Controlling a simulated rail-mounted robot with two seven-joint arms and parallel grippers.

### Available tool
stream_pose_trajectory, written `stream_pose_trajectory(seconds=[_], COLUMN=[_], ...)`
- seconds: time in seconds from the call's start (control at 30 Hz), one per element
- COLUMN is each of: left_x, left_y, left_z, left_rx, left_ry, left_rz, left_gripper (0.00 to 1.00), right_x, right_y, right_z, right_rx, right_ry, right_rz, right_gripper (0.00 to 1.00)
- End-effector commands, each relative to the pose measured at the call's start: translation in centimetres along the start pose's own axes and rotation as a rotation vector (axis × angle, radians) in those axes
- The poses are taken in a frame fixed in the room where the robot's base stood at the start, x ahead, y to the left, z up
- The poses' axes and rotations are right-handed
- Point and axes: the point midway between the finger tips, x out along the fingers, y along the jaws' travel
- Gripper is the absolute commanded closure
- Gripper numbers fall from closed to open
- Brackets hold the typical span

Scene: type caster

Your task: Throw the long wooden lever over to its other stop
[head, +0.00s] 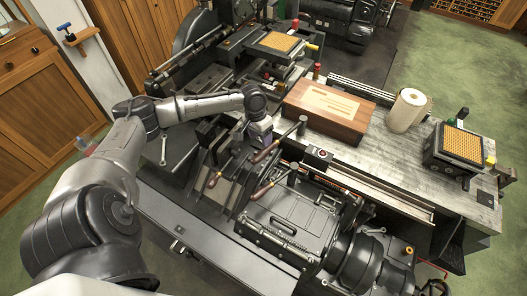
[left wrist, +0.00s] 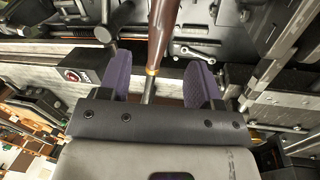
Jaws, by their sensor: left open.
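Several levers with dark reddish wooden handles stand on the casting machine in the head view. One wooden lever (head: 265,153) is right beside my left gripper (head: 262,139). In the left wrist view, a wooden lever handle (left wrist: 162,35) with a brass ferrule runs between the two purple-padded fingers of my left gripper (left wrist: 160,78). The fingers are open, with a gap on each side of the handle. Two other wooden levers, one to the left (head: 213,178) and one lower (head: 263,189), are nearby. My right gripper is not in view.
A red-button box (head: 320,154) sits just right of the levers and also shows in the left wrist view (left wrist: 73,75). A wooden case (head: 325,110), a paper roll (head: 407,110) and a type tray (head: 461,145) stand on the metal bench behind.

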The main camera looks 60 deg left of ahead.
Motion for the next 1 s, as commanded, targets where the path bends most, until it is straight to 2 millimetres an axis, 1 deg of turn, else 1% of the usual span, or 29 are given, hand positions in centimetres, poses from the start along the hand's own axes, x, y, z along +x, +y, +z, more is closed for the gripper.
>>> stream_pose_trajectory(seconds=[0.03,0.2,0.4,0.6,0.97,1.0], left_x=[1.1,4.0,6.3,7.5,7.7,7.7], left_y=[0.0,0.1,0.0,0.0,0.0,0.0], left_z=[0.0,0.0,0.0,0.0,0.0,0.0], left_rx=[0.000,0.001,0.001,0.002,0.003,0.003], left_ry=[-0.001,-0.001,0.000,0.000,0.001,0.001], left_rz=[0.001,0.001,0.000,-0.001,-0.001,-0.001], left_gripper=[0.42,0.42,0.42,0.42,0.42,0.46], right_x=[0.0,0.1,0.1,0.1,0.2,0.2], right_y=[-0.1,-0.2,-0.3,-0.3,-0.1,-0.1], right_z=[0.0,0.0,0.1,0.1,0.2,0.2], right_rx=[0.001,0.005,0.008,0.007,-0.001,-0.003], right_ry=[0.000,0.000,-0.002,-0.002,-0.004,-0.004], right_rz=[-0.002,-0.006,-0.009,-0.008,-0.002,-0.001], right_gripper=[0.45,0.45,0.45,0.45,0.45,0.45])
